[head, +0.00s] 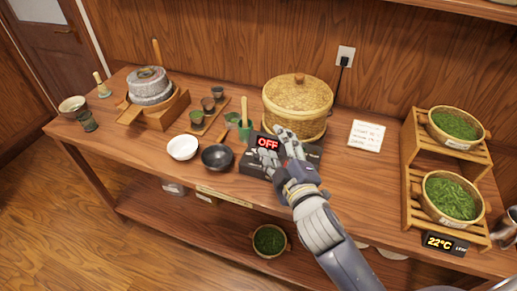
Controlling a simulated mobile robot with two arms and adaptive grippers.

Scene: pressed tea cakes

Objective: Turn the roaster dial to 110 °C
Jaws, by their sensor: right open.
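The roaster is a low dark box (252,168) on the wooden table with a woven, lidded basket (297,105) directly behind it. A display (268,143) on the box reads OFF in red. My right gripper (276,147) is over the front of the box, its fingers open and spread near the display. I see nothing held between them. The dial is not visible; my gripper and wrist cover part of the box. I cannot tell whether a finger touches it. My left gripper is not in view.
A white bowl (183,147) and a black bowl (217,158) stand left of the box. A green cup (245,131) holds a wooden tool. A stone mill (150,86) is at the left. A rack (408,172) with leaf baskets and a 22°C display (440,242) stand at the right.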

